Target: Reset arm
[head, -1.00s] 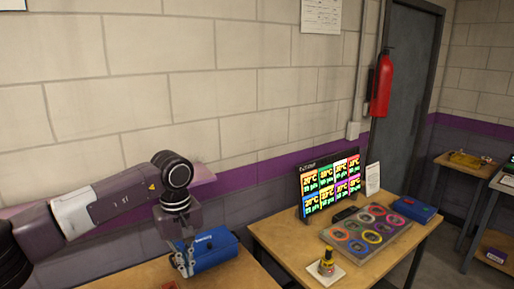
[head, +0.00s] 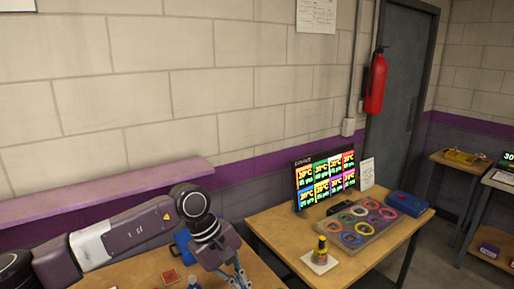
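My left arm comes in from the left, and my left gripper (head: 240,281) points down over the right part of the left wooden table (head: 132,278). Its fingertips are at or past the bottom edge of the picture, so I cannot tell how far they are open. A blue case (head: 183,246) stands behind the arm and is mostly hidden by it. My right gripper is not in view.
A right table holds a screen (head: 325,180), a tray of coloured rings (head: 352,222) and a small yellow and red item (head: 321,250). A blue box (head: 408,203) lies there too. A pink shelf (head: 110,195) runs along the wall. A red square (head: 171,276) lies on the left table.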

